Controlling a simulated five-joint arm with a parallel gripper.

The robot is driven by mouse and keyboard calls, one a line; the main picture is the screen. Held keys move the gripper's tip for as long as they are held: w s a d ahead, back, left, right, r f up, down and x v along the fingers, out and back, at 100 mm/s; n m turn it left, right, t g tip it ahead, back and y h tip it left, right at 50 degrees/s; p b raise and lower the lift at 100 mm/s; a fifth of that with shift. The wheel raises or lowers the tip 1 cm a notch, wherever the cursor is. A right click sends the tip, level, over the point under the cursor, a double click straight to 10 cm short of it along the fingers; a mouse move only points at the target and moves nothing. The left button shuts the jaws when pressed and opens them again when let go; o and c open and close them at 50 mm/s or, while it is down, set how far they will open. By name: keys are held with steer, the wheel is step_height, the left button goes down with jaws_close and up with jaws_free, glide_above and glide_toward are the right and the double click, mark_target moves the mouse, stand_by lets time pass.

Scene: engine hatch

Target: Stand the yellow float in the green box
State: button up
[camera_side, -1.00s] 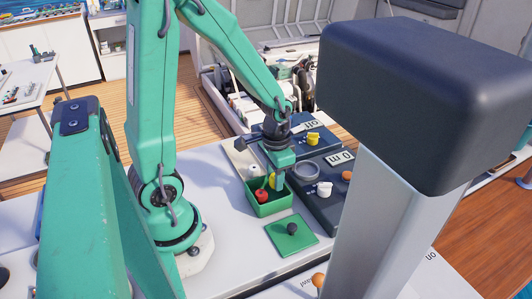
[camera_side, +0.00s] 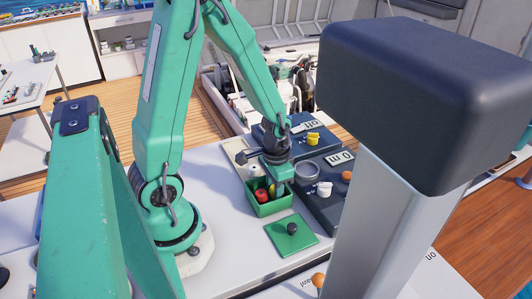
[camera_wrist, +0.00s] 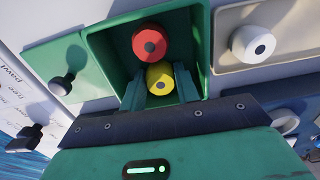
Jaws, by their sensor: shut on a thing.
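The green box (camera_side: 268,211) stands on the pale bench in the side view, and its inside fills the upper middle of the wrist view (camera_wrist: 190,20). A red float (camera_side: 261,195) is in the box; it shows as a red disc in the wrist view (camera_wrist: 149,44). The yellow float (camera_wrist: 160,76) is between the fingers of my gripper (camera_wrist: 160,88), beside the red one. In the side view my gripper (camera_side: 281,188) reaches down into the box, shut on the yellow float (camera_side: 271,190), which is mostly hidden. Whether its bottom touches the box floor cannot be seen.
A green plate with a black knob (camera_side: 291,240) lies in front of the box. A white float (camera_wrist: 254,43) sits in a beige box beside it.

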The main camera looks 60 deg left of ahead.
steer(key=o, duration=0.7)
steer(key=shift+c, duration=0.2)
steer(key=shift+r, duration=0.1)
step_height(320, 180, up, 12)
stand_by(0.4)
steer(key=shift+r, duration=0.1)
stand_by(0.4)
steer(key=s+d+r+t, duration=0.2)
steer(key=r, duration=0.3)
steer(key=s+d+r+t, duration=0.2)
steer(key=s+r+t, duration=0.1)
steer(key=r, duration=0.3)
steer(key=shift+s+d+t, duration=0.25)
steer(key=shift+d+t, duration=0.05)
steer(key=shift+d, duration=0.05)
steer(key=shift+r, duration=0.1)
